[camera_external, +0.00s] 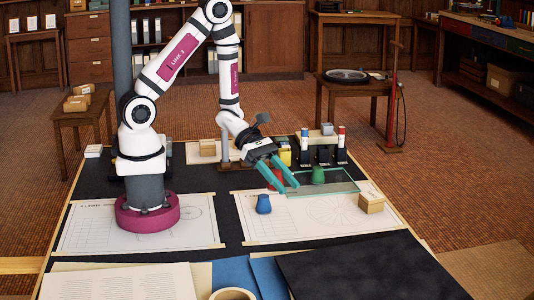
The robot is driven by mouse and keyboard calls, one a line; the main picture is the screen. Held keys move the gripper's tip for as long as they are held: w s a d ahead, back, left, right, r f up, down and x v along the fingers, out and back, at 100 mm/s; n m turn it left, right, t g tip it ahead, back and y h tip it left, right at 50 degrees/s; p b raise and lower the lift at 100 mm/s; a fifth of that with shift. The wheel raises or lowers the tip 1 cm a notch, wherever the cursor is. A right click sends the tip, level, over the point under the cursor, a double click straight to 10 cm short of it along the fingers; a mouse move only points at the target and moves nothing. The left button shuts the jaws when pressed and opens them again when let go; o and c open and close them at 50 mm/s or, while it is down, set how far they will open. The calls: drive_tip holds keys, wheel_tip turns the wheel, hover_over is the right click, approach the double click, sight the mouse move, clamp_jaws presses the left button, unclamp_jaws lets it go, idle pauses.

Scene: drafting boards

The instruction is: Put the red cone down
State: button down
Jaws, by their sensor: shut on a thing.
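My gripper (288,186) has teal fingers and points down and to the right over the drafting table. It is shut on the red cone (277,178), which shows only in part between and behind the fingers. I cannot tell whether the cone touches the surface below. A blue piece (263,205) stands on the right drawing sheet (285,224), in front of my gripper. A green piece (318,176) stands to the right, on or behind a clear greenish plate (342,184).
A cardboard box (371,203) sits at the sheet's right. Dark holders with upright markers (341,140) stand behind the plate, near a yellow item (285,156). A tape roll (233,294) lies at the front edge. The front part of the right sheet is clear.

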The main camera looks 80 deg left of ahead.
drive_tip(key=w+a+n+t+y, duration=0.2)
drive_tip(key=a+n+t, duration=0.1)
drive_tip(key=a, duration=0.6)
drive_tip(key=n+t+y, duration=0.2)
drive_tip(key=n+y, duration=0.2)
hover_over(265, 189)
drive_tip(key=f, duration=0.2)
wheel_tip(265, 189, down, 7)
drive_tip(key=shift+f, duration=0.2)
drive_tip(key=shift+f, duration=0.15)
drive_tip(key=c, duration=0.5)
unclamp_jaws()
